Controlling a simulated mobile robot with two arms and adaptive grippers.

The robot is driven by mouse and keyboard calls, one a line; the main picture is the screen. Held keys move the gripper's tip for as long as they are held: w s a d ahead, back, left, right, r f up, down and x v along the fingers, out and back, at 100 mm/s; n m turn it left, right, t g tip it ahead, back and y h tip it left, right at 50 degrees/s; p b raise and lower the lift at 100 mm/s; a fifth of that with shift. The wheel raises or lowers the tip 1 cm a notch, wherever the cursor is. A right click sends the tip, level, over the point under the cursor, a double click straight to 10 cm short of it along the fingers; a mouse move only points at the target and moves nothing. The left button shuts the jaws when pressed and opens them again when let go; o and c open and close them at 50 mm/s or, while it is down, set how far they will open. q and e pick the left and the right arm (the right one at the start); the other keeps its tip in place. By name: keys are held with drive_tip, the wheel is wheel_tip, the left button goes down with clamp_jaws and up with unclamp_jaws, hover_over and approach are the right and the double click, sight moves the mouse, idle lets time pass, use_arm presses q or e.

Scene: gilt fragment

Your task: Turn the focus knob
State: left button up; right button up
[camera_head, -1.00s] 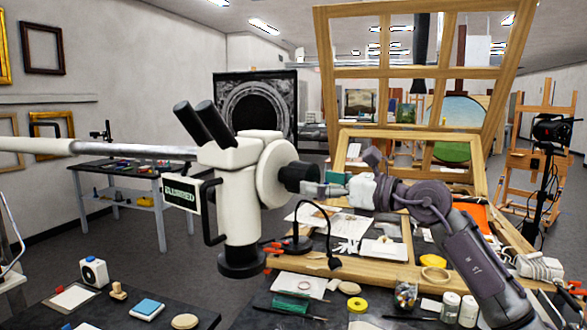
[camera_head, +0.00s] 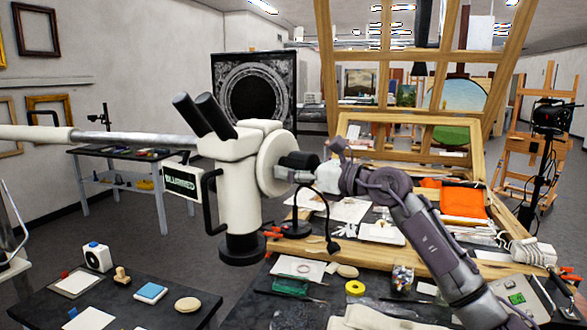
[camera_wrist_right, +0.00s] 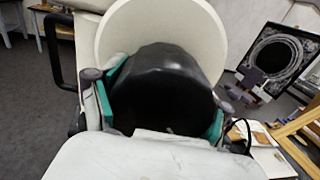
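The focus knob (camera_head: 297,160) is a short black cylinder on the right side of the white microscope head (camera_head: 236,165). In the right wrist view the knob (camera_wrist_right: 165,85) fills the middle, in front of a round cream housing (camera_wrist_right: 150,28). My right gripper (camera_head: 291,172) is at the knob, coming from the right. In the wrist view, the teal-padded fingers of the right gripper (camera_wrist_right: 160,112) lie on both sides of the knob and appear to touch it. The knob's near lower part is hidden behind the gripper body. My left gripper is not in view.
The microscope hangs from a pale horizontal arm (camera_head: 95,136). Below it, a dark table (camera_head: 110,310) holds small blocks and discs. To the right, a worktable carries a wooden frame (camera_head: 430,265), jars (camera_head: 402,280) and yellow tape (camera_head: 355,288).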

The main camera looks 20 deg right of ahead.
drive_tip(key=shift+c, duration=1.1)
drive_tip(key=shift+r+m+p, duration=0.15)
drive_tip(key=shift+m+p, duration=0.45)
drive_tip(key=shift+m, duration=0.8)
drive_tip(key=shift+m+p, duration=0.8)
drive_tip(key=shift+m, duration=0.7)
drive_tip(key=o, duration=1.1)
drive_tip(key=shift+a, duration=0.1)
